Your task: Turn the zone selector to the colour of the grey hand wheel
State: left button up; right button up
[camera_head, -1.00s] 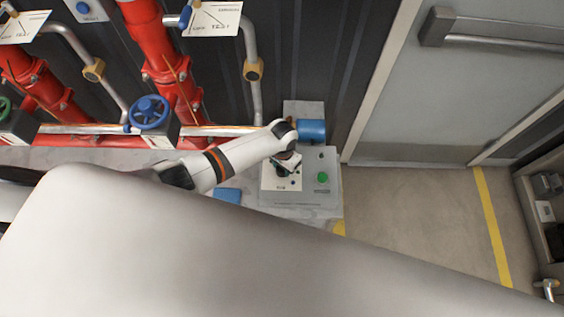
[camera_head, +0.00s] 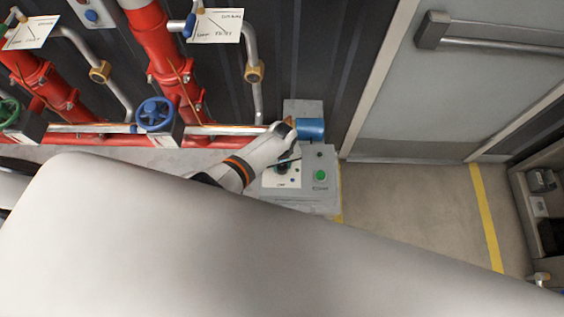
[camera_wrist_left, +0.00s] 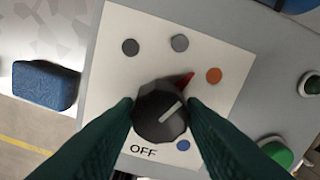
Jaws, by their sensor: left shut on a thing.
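The zone selector (camera_wrist_left: 160,112) is a black knob with a white line and a red pointer tip on a pale plate (camera_wrist_left: 115,90). My left gripper (camera_wrist_left: 162,108) has its dark fingers shut on the knob's sides. The pointer aims up and right, between the upper grey dot (camera_wrist_left: 180,42) and the orange dot (camera_wrist_left: 214,75), nearer the orange. A darker grey dot (camera_wrist_left: 130,47) is upper left; a blue dot (camera_wrist_left: 183,145) and the "OFF" mark are below. In the head view the knob (camera_head: 283,168) is partly hidden by my left gripper. No grey hand wheel is visible. My right gripper is out of view.
A green button (camera_head: 320,175) is right of the selector. A blue cylinder (camera_head: 310,129) stands behind the panel. A blue hand wheel (camera_head: 155,114) and green hand wheel (camera_head: 8,112) sit by red pipes. A blue block (camera_wrist_left: 45,85) lies left of the plate.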

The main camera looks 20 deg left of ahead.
pick_arm(q)
jog(key=n, duration=0.5)
jog(key=shift+w+r+p, duration=0.1)
jog(key=shift+w+p, duration=0.05)
jog(key=shift+p, duration=0.2)
dwell(0.4)
jog(key=o, duration=1)
jog(key=shift+r, duration=0.4)
notch_tip(320, 180, up, 11)
jog(key=p, duration=0.1)
jog(key=shift+a+r, duration=0.1)
